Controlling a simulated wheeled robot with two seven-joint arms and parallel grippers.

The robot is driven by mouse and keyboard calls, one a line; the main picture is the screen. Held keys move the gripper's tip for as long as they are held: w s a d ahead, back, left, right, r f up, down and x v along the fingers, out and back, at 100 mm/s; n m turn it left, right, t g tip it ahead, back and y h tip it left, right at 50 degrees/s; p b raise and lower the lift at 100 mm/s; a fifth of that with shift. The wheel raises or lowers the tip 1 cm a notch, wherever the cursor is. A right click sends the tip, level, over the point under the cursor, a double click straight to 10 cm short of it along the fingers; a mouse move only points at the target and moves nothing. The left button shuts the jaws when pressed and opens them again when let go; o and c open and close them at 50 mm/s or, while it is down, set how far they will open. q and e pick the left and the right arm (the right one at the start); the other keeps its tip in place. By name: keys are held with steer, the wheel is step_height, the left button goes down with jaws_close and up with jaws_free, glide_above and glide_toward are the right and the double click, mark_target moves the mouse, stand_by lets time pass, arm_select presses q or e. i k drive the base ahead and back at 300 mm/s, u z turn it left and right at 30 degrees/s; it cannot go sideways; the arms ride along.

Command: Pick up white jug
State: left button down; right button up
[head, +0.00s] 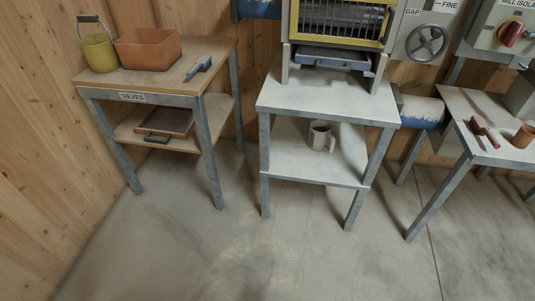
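A small white jug (321,137) with a handle on its right side stands upright on the lower shelf (288,165) of the middle table, below the machine. Its opening looks dark, and I cannot tell what is inside. The grey tabletop above the jug leaves it visible from the front. Neither of my grippers shows in the head view.
A sieves table (225,50) at left holds a yellow-green bucket (98,53), an orange bin (148,50) and a blue-handled tool (198,68). A right table (470,104) carries a red-handled tool (484,131). The floor (270,250) in front is clear.

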mark_target(319, 135)
steer(key=z, duration=0.75)
steer(key=i, duration=1.05)
steer(key=u, duration=0.9)
steer(key=i, duration=0.55)
steer(key=u, duration=0.6)
